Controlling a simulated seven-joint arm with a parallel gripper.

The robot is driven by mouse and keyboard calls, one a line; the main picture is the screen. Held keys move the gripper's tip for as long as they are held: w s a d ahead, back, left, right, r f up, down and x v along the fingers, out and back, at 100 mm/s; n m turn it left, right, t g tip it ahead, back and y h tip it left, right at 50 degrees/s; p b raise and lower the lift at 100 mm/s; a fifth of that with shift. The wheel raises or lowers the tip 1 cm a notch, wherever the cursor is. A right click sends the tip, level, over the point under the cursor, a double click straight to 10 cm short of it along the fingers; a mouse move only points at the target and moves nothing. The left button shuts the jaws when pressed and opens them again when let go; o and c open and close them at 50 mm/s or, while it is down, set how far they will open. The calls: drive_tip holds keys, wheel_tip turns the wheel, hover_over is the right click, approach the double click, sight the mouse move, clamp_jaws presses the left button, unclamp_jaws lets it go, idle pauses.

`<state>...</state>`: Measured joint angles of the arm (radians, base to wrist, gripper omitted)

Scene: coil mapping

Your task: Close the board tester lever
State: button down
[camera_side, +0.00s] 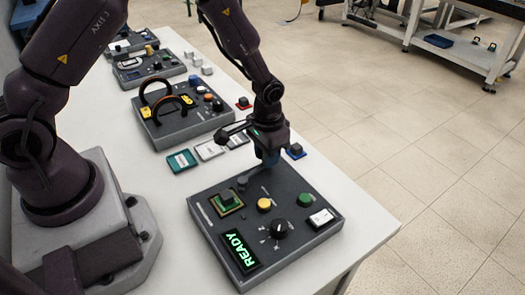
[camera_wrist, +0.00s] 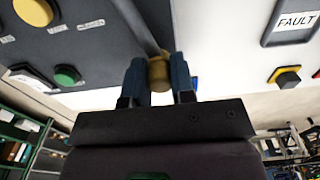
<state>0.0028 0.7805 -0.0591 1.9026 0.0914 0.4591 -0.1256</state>
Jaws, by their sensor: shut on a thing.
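The board tester (camera_side: 208,228) is a dark grey box at the front of the white table, with a lit green READY display (camera_side: 240,252). A green board with a dark block (camera_side: 227,202) sits at its left side. My gripper (camera_side: 268,160) is over the tester's back edge. In the wrist view, its blue fingers (camera_wrist: 158,78) are shut on the brass-coloured knob (camera_wrist: 158,74) of the lever. The lever's dark arm (camera_wrist: 147,38) runs from the knob over the panel. In the side view the gripper hides the knob, and the lever's angle is hard to tell.
The tester also carries a yellow button (camera_side: 264,204), a green button (camera_side: 304,199), a black dial (camera_side: 279,229) and a white labelled key (camera_side: 321,217). Another panel with orange-brown arches (camera_side: 178,125) stands farther back.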

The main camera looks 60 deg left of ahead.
sight(279, 185)
drive_tip(key=d+m, duration=0.1)
drive_tip(key=m, duration=0.1)
drive_tip(key=d+m, duration=0.2)
drive_tip(key=shift+m, duration=0.3)
drive_tip(key=shift+s+d+m, duration=0.25)
drive_tip(key=shift+d+m, duration=0.4)
drive_tip(key=shift+m, duration=0.45)
drive_tip(key=shift+s+d+m, duration=0.2)
drive_tip(key=shift+d+m, duration=0.45)
drive_tip(key=shift+m, duration=0.45)
drive_tip(key=c, duration=1)
unclamp_jaws()
drive_tip(key=shift+d, duration=0.15)
drive_tip(key=shift+o, duration=0.2)
wheel_tip(279, 185, up, 13)
